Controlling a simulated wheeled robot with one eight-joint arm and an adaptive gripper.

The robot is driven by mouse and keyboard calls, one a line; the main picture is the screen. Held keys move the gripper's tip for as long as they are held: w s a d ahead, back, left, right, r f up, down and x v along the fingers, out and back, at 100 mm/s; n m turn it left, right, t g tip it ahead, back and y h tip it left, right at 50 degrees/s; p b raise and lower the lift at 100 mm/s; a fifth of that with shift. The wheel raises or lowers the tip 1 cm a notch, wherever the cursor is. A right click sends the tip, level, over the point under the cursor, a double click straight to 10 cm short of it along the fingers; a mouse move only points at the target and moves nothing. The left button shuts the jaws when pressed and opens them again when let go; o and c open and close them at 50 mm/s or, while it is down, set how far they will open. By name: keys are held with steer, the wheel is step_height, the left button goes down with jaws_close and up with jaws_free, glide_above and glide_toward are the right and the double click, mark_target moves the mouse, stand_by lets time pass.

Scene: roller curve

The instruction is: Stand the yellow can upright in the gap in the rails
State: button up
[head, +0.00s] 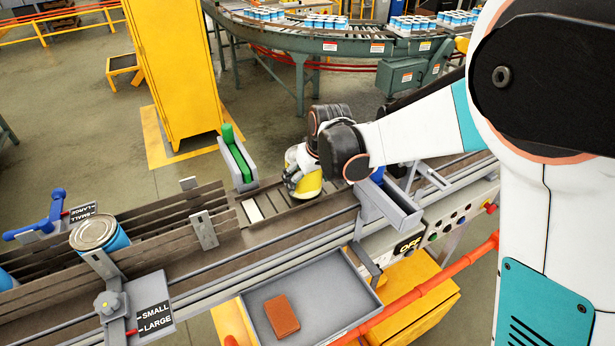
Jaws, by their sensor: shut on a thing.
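My gripper (303,172) is shut on the yellow can (311,186) over the conveyor, right of the picture's middle. The fingers and wrist cover much of the can, so its exact tilt and whether it touches the rollers cannot be told. The dark rails (160,222) run along the conveyor at left and stop near its middle. Right of their ends is a gap with bare rollers (275,208), and the can is at the gap's right side.
A blue can (103,238) with a metal lid stands between the left rails. A green-topped grey bracket (236,155) stands behind the gap. In front are a grey tray (345,290) with a brown block (282,315) and a control panel (440,238). A yellow cabinet (170,65) stands behind.

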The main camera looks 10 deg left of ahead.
steer(key=shift+f+b, duration=0.4)
steer(key=shift+f, duration=0.2)
stand_by(0.4)
steer(key=o, duration=1.2)
steer(key=shift+r, duration=0.15)
